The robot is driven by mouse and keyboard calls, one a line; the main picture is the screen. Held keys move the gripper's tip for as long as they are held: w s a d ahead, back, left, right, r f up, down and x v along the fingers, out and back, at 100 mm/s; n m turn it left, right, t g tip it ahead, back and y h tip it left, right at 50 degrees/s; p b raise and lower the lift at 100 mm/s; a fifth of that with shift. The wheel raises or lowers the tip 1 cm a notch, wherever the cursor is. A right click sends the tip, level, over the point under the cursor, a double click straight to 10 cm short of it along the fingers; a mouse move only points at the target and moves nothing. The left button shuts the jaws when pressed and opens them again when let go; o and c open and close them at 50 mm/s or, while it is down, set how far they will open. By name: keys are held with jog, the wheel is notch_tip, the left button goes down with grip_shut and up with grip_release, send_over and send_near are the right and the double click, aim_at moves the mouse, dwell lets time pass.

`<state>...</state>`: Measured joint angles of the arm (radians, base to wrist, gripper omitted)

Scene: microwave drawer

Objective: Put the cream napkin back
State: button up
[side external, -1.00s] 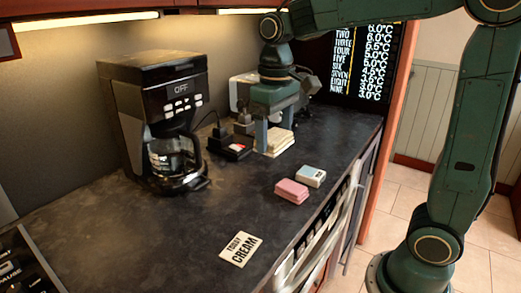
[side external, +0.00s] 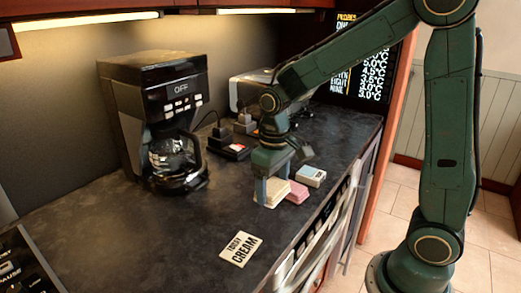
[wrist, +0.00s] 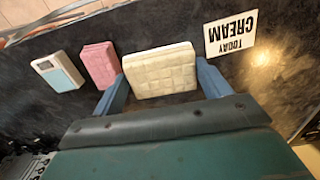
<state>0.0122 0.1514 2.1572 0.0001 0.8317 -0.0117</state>
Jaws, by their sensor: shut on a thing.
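The cream napkin stack (side external: 272,193) is between the two blue fingers of my gripper (side external: 275,190). In the wrist view the cream napkin (wrist: 160,70) fills the gap between the fingertips of my gripper (wrist: 162,82), which is shut on it. A pink napkin stack (side external: 297,194) lies just to the right, close to the right finger; it also shows in the wrist view (wrist: 100,65). A card reading "TODAY CREAM" (side external: 240,249) lies flat on the counter nearer the camera. I cannot tell whether the cream napkin touches the counter.
A small white and blue box (side external: 311,177) is beyond the pink napkin (wrist: 100,65), near the counter's front edge. A coffee maker (side external: 150,110) with a glass pot stands at the left. Dark counter (side external: 150,230) between pot and card is clear.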

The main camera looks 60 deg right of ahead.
aim_at(272, 218)
jog(key=shift+f, duration=3.4)
jog(key=shift+f, duration=0.1)
jog(key=o, duration=1)
notch_tip(272, 218, up, 12)
jog(key=shift+r, duration=0.15)
jog(key=shift+s+r, duration=0.1)
